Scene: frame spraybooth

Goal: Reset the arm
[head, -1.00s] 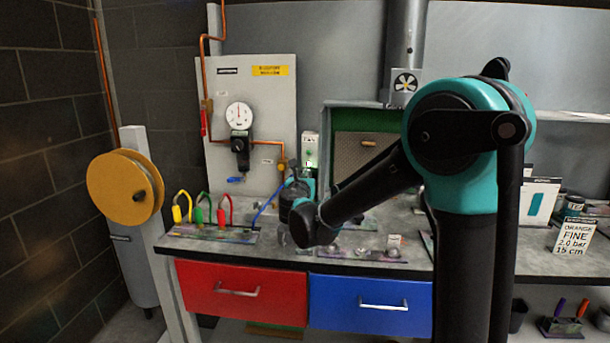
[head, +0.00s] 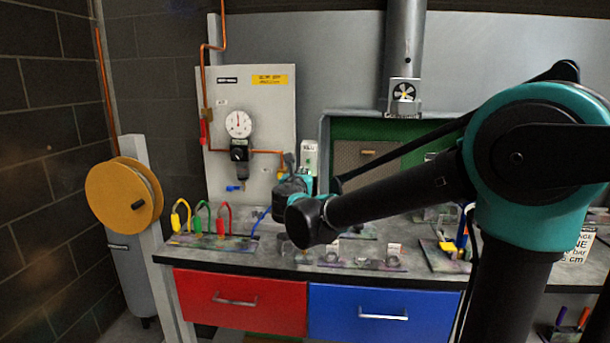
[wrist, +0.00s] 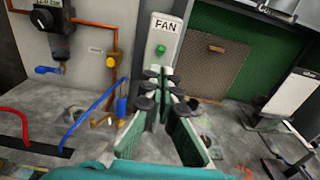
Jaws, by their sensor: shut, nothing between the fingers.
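My gripper (wrist: 160,76) points away from the wrist camera, its dark fingertips close together and nothing between them. It is just in front of a white box labelled FAN (wrist: 165,35) with a green button; I cannot tell whether they touch. In the head view the fingers are mostly hidden behind my wrist, and my arm is bent, its forearm reaching left over the workbench (head: 270,258). The FAN box also shows in the head view (head: 309,158), just beyond my wrist.
A panel with a pressure gauge (head: 238,124) and copper pipe stands behind the bench. Red, green and yellow hoses (head: 220,220) stand at the bench's left. A mesh filter (head: 366,156) is in the green booth. Red (head: 240,300) and blue (head: 385,314) drawers are below.

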